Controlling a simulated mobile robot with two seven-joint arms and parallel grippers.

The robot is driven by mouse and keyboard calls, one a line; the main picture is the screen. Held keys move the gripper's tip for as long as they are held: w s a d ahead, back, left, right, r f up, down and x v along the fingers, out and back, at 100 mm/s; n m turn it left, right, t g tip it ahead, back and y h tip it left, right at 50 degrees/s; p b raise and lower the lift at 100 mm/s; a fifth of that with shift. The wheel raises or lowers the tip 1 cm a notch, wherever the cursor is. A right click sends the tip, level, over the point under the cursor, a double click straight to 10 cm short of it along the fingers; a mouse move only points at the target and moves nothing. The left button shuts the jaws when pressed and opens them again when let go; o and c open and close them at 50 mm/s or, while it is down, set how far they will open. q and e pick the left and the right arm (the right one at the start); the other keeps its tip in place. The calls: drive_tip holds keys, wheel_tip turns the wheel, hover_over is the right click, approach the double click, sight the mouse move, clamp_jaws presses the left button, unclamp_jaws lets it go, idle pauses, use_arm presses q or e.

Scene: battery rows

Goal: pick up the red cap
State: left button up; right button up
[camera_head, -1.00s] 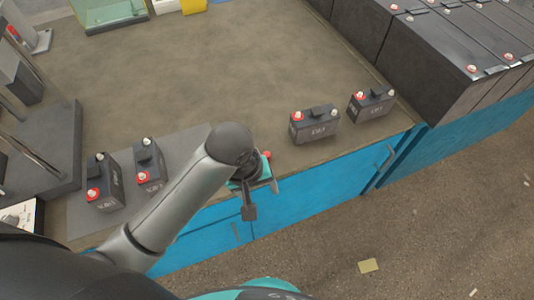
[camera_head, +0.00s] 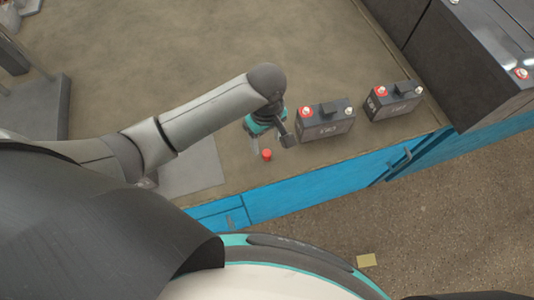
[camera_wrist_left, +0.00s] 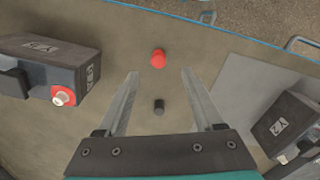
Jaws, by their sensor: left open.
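The red cap (camera_head: 267,154) is a small round red piece on the tan bench top, near its front edge. In the left wrist view the red cap (camera_wrist_left: 158,58) lies just beyond the fingertips, roughly in line with the gap between them. My left gripper (camera_head: 271,145) is open and empty, pointing down beside the cap on its far side. In the left wrist view its two fingers (camera_wrist_left: 160,76) stand apart. A small dark cylinder (camera_wrist_left: 158,105) lies between the fingers in that view; the arm hides it in the head view. My right gripper is not in view.
Two dark batteries with red terminals, a nearer one (camera_head: 325,121) and a farther one (camera_head: 394,101), stand right of my gripper. Large dark batteries (camera_head: 470,55) are at the right. A grey mat (camera_head: 195,172) lies left. The blue bench front (camera_head: 300,188) drops to the floor.

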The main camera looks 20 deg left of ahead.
sight(267, 153)
use_arm(q)
drive_tip(key=shift+f, duration=0.9)
drive_tip(key=shift+f+b, duration=0.3)
drive_tip(key=shift+f, duration=0.15)
drive_tip(key=shift+w+f, duration=0.1)
drive_tip(key=shift+f, duration=0.25)
wheel_tip(267, 153, down, 4)
drive_tip(key=shift+r+b, duration=0.1)
drive_tip(key=shift+b, duration=0.9)
drive_tip(key=shift+f, duration=0.35)
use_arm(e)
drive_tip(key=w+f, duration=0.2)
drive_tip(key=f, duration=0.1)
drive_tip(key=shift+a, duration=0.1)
use_arm(q)
drive_tip(key=shift+c, duration=0.7)
clamp_jaws()
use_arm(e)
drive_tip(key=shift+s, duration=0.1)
